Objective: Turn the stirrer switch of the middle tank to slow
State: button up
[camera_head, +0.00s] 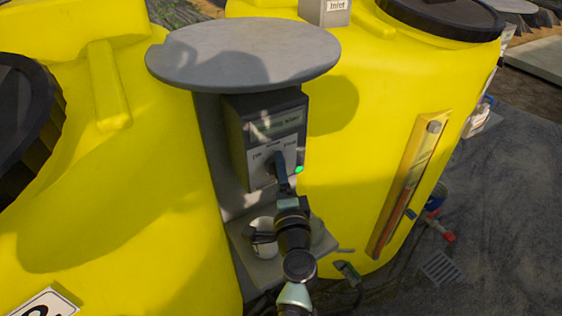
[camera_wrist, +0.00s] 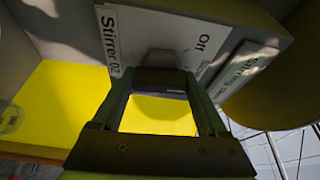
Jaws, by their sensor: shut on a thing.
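The stirrer control box (camera_head: 240,135) is a grey box on a grey post between two yellow tanks, under a round grey cover. The wrist view shows its white label plate (camera_wrist: 108,40), reading "Stirrer 02" and "Off". The box has a display (camera_head: 277,124); its text is small, seems to start with "Stirring", and I cannot read it surely. A green lamp (camera_head: 299,169) is lit at its lower right. My gripper (camera_wrist: 161,80) is shut on the switch knob (camera_wrist: 160,57) at the label plate.
A yellow tank (camera_head: 350,150) stands right of the box, with a sight gauge (camera_head: 408,185) on its front. Another yellow tank (camera_head: 110,190) is close on the left. The round grey cover (camera_head: 243,52) overhangs the box. A small shelf (camera_head: 240,250) lies below.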

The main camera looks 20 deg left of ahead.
jog(key=shift+m+p, duration=0.45)
jog(key=shift+m, duration=0.05)
jog(key=o, duration=1.3)
jog(key=shift+c, duration=0.2)
jog(key=v, duration=1.3)
jog(key=shift+r, duration=0.15)
